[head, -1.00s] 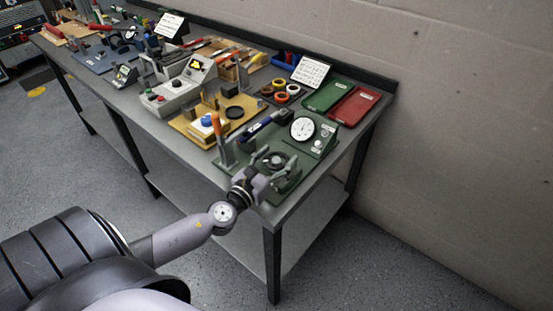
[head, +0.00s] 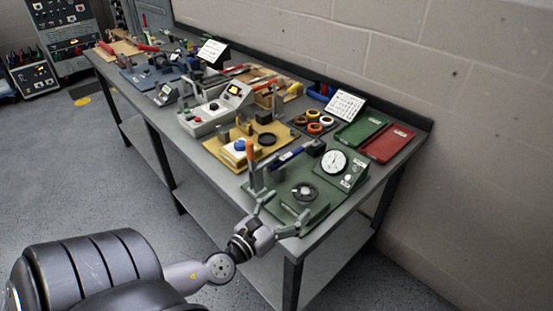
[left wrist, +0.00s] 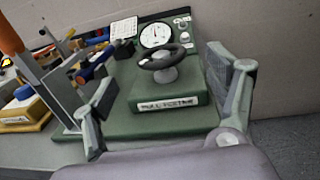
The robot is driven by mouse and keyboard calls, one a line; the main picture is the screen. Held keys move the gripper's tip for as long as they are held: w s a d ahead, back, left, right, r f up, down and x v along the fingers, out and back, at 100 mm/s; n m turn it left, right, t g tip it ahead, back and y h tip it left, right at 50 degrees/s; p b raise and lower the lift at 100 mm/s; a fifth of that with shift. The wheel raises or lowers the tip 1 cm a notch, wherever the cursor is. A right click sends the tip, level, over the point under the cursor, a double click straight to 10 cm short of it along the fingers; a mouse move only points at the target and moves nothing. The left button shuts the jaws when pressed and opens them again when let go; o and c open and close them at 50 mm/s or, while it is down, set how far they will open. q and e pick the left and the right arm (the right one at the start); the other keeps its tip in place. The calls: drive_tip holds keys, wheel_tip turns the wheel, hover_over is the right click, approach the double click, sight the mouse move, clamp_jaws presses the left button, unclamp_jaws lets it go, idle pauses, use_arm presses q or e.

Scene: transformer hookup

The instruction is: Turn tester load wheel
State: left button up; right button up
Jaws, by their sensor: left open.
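The green pull tester (head: 325,201) stands at the near right corner of the bench, with a round white dial gauge (head: 334,161) at its back. My left gripper (head: 283,214) is at the bench's front edge, just in front of the wheel. Its fingers are spread wide and empty, and in the left wrist view (left wrist: 168,98) the wheel lies ahead between them, untouched. My right gripper is not in view.
A yellow fixture (head: 245,140), green tray (head: 360,131) and red tray (head: 388,143) are farther back. The floor in front of the bench (head: 60,170) is clear.

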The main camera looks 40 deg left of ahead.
use_arm(q)
drive_tip(key=shift+s, duration=2.05)
